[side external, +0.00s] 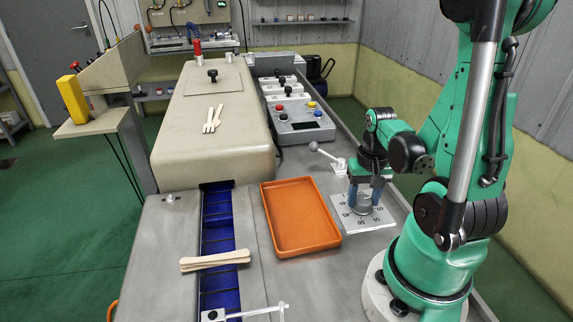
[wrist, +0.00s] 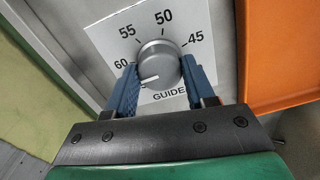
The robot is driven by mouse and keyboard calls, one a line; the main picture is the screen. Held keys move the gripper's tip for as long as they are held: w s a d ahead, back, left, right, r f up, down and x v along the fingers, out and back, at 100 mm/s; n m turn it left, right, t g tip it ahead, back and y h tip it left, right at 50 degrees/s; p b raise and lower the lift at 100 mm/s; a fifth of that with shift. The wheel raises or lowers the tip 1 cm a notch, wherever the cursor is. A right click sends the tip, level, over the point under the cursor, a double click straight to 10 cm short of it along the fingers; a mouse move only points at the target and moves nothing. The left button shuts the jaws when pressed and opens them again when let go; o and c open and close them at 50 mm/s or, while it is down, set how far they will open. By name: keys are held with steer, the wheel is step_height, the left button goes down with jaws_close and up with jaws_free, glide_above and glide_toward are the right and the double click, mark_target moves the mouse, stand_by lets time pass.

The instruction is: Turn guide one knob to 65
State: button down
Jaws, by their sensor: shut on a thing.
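The guide one knob (wrist: 159,60) is a round grey dial on a white scale plate (wrist: 105,38), with "GUIDE" printed below it in the wrist view. Its white mark sits at the lower left of the knob face, below the level of the printed 60. Numbers 45, 50, 55 and 60 are readable; any 65 is hidden by the left finger. My gripper (wrist: 160,78) is shut on the knob, with one blue finger on each side. In the side external view my gripper (side external: 367,188) points down over the knob (side external: 363,202) and its plate (side external: 350,222).
An orange tray (side external: 325,243) lies left of the plate. A ball-ended lever (side external: 325,153) stands just behind my gripper. A control box with coloured buttons (side external: 300,130) is farther back. Wooden sticks (side external: 215,261) lie across the blue channel (side external: 218,228).

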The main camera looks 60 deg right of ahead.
mark_target(364, 199)
steer(key=n, duration=0.6)
steer(key=shift+n, duration=0.3)
stand_by(0.4)
steer(key=shift+c, duration=1.5)
jaws_free()
steer(key=shift+r, duration=0.15)
steer(key=shift+r, duration=2.7)
